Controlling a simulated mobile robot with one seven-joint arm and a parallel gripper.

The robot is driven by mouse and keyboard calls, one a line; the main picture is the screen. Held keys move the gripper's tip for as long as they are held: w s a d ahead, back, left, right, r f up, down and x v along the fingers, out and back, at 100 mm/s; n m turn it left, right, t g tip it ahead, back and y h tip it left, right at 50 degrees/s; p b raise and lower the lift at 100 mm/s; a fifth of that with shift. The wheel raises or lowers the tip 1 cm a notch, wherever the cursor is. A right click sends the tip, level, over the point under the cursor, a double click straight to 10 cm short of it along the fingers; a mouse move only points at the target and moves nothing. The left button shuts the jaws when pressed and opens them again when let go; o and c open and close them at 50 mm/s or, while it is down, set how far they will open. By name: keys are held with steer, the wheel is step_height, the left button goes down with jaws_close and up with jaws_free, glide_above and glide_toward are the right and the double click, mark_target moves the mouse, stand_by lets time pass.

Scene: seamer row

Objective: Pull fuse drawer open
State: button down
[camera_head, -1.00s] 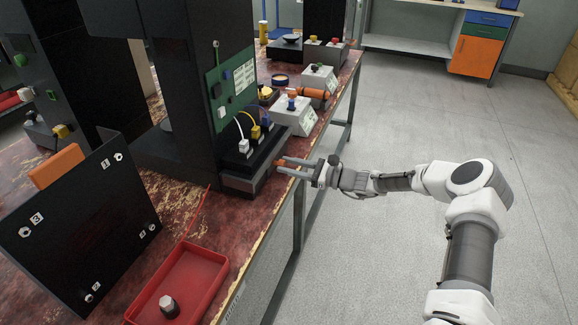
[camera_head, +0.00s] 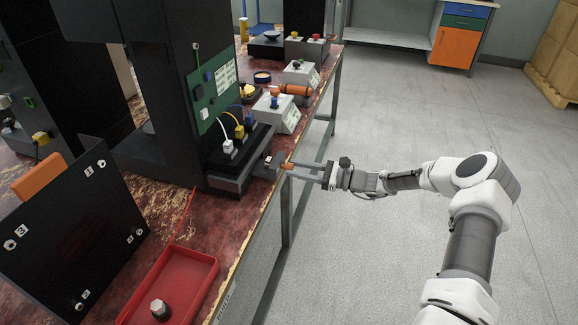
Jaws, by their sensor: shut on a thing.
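The fuse drawer (camera_head: 266,167) is a small dark grey box low on the front of the tall black machine (camera_head: 165,85). It stands partly out of the machine's base, over the bench edge. Its orange handle (camera_head: 287,166) is at the outer end. My gripper (camera_head: 288,168) reaches in from the right and is shut on this handle, its two grey fingers around it. The fingers hide part of the handle, and the inside of the drawer cannot be made out.
A green circuit board (camera_head: 212,92) and cable plugs (camera_head: 238,132) sit above the drawer. Grey control boxes (camera_head: 278,114) stand behind it on the bench. A red tray (camera_head: 172,285) and a black numbered panel (camera_head: 75,235) are nearer.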

steer(key=c, duration=0.5)
jaws_free()
steer(key=p+v, duration=0.1)
steer(key=v, duration=1.6)
steer(key=shift+s+d+p, duration=0.1)
steer(key=shift+d+p, duration=0.1)
steer(key=shift+p, duration=0.15)
